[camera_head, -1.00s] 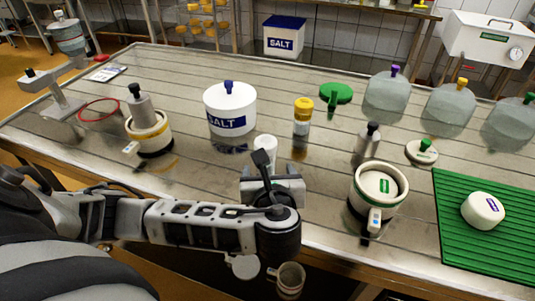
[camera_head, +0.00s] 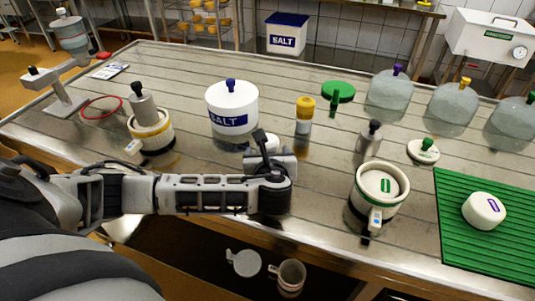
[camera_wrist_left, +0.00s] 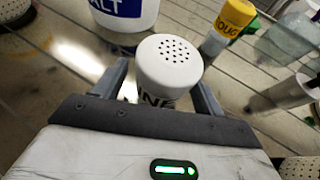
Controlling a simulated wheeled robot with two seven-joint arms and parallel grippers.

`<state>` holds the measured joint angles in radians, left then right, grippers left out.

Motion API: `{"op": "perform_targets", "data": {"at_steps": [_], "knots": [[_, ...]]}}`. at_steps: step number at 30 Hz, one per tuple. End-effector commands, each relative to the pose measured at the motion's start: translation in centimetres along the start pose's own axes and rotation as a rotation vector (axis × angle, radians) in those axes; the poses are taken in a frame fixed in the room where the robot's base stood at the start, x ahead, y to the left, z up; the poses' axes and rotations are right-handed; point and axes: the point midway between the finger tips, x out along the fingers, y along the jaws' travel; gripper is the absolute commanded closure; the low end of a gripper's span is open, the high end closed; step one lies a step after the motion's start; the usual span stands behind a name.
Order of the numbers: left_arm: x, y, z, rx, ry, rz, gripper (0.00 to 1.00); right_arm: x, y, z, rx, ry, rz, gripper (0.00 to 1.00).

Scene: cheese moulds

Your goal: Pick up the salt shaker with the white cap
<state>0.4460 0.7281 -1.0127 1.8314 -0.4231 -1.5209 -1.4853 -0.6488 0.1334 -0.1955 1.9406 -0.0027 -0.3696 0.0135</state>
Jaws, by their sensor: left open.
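The salt shaker with the white cap (camera_wrist_left: 168,62) stands upright between the two fingers of my left gripper (camera_head: 268,160) in the left wrist view. Its cap has several small holes, and part of dark lettering shows below it. The fingers are apart, one on each side of the shaker. In the head view only a little of the white shaker (camera_head: 270,139) shows, behind my gripper. A similar shaker with a yellow cap (camera_head: 305,113) stands farther right, and it also shows in the left wrist view (camera_wrist_left: 237,18). My right gripper is not in view.
A white salt tub (camera_head: 232,103) stands just behind my left gripper. A metal weight (camera_head: 368,142) and a cheese mould (camera_head: 378,197) stand to the right, near a green mat (camera_head: 500,255). Another mould (camera_head: 150,132) stands to the left.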

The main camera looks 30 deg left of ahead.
Motion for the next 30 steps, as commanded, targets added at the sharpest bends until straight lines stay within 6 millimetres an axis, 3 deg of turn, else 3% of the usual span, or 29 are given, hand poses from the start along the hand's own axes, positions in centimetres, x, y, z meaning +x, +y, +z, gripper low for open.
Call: {"op": "perform_targets", "data": {"at_steps": [1,6,7,17,23,25,30], "knots": [[0.0,0.0,0.0,0.0,0.0,0.0,0.3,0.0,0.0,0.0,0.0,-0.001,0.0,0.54],[0.0,0.0,0.0,0.0,0.0,0.0,0.77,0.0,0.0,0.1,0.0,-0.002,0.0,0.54],[0.0,0.0,0.0,0.0,0.0,0.0,0.8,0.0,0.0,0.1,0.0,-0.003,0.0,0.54],[-0.1,0.0,0.2,-0.001,-0.001,-0.001,0.8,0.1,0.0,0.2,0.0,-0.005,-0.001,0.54],[-0.8,-0.1,1.9,-0.004,-0.003,-0.003,0.8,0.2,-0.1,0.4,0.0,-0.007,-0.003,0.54],[-1.4,-0.1,3.2,-0.005,-0.004,-0.003,0.8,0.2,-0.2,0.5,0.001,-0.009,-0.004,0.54],[-6.3,-1.2,5.6,-0.007,-0.001,-0.009,0.8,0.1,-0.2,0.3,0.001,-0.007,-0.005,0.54]]}}
